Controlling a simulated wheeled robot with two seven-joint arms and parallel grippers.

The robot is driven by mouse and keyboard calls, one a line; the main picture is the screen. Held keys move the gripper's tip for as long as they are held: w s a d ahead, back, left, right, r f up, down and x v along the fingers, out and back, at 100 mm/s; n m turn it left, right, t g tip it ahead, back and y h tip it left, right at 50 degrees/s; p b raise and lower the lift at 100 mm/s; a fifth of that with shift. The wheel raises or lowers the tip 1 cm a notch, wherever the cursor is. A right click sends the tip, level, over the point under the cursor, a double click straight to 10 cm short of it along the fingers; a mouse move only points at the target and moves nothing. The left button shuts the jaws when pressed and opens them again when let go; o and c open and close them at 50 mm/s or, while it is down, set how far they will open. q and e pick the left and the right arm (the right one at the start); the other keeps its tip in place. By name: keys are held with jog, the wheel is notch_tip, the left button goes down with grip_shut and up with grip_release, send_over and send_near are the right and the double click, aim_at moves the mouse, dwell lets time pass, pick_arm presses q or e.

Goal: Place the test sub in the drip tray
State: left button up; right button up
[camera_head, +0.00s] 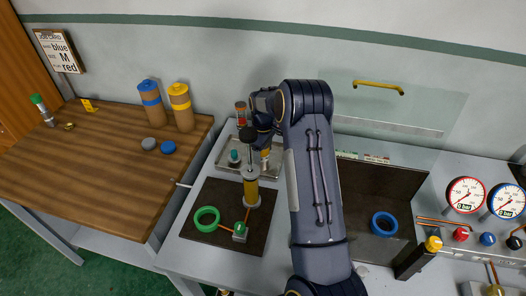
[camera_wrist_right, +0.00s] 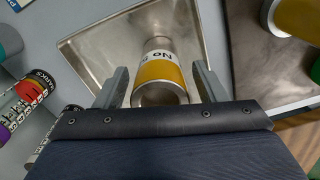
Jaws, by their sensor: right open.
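A metal cylinder with a yellow band and partial lettering, apparently the test sub (camera_wrist_right: 160,72), is in the metal drip tray (camera_wrist_right: 88,48) in the right wrist view. In the head view a bit of its yellow (camera_head: 265,154) shows beside my arm, in the tray (camera_head: 221,160). My right gripper (camera_wrist_right: 160,66) is open, with one finger on each side of the cylinder and a visible gap to both. In the head view the right gripper (camera_head: 262,143) is mostly hidden by my own arm. My left gripper is not in view.
A yellow-banded upright piece (camera_head: 251,192) stands on the dark mat (camera_head: 205,234) in front of the tray, near a green ring (camera_head: 206,219). A blue ring (camera_head: 384,223) lies right of my arm.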

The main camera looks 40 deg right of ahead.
notch_tip(320, 180, up, 7)
jog(key=p, duration=0.3)
jog(key=shift+r, duration=2.55)
jog(key=shift+f, duration=0.1)
